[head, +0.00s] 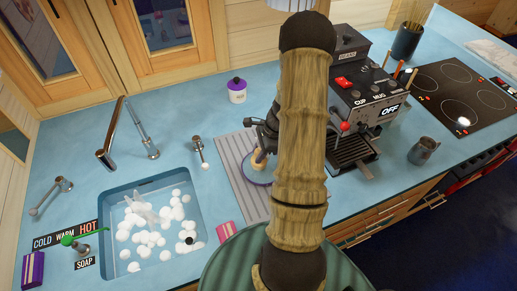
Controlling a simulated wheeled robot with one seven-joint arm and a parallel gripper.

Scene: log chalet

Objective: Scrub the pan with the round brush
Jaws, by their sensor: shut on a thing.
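My gripper (265,138) is small in the head view, partly behind my own arm, over the grey ribbed mat right of the sink. It is shut on the round brush (260,156), of which only a small tan part shows below the jaws. Right under the brush is a round, dark-rimmed thing that looks like the pan (251,179), lying on the mat. My arm covers its right side. I cannot tell whether the brush touches the pan.
The sink (115,204) at left holds white foam balls, with a tall tap (108,150) behind it. The ribbed mat (232,168) lies right of it. A coffee machine (365,100) stands close on the right. A purple-lidded jar (237,90) stands behind on open blue counter.

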